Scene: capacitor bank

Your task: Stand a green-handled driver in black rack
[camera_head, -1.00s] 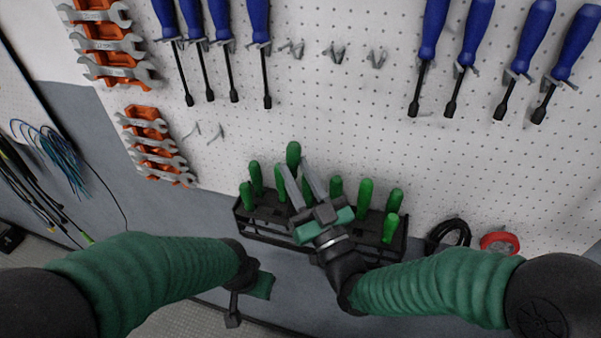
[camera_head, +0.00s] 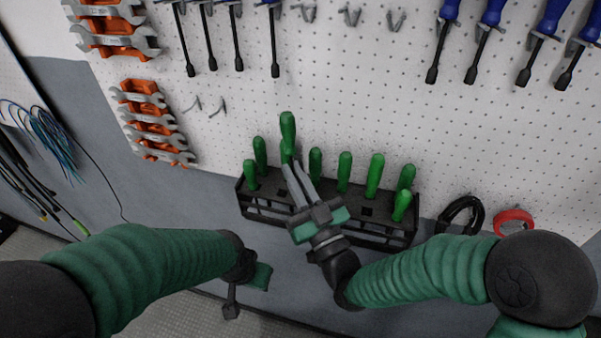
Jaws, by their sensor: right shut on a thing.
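The black rack (camera_head: 330,226) is fixed low against the pegboard. Several green-handled drivers stand in it, such as one at its left end (camera_head: 250,175) and one on the right (camera_head: 375,176). One green-handled driver (camera_head: 288,128) rises higher than the others, behind my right gripper's fingertips. My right gripper (camera_head: 291,167) reaches over the rack's front, its fingers close together and shut on a green handle, apparently this tall one. The fingers hide the exact contact and the driver's lower part. My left gripper (camera_head: 233,300) hangs low, left of the rack; its jaw opening is unclear.
Blue-handled drivers (camera_head: 490,12) hang above on the pegboard (camera_head: 330,85), among empty hooks (camera_head: 350,16). Wrenches (camera_head: 150,124) hang in orange holders at left. A black coil (camera_head: 462,215) and a red ring (camera_head: 514,221) are right of the rack. Cables (camera_head: 40,130) hang far left.

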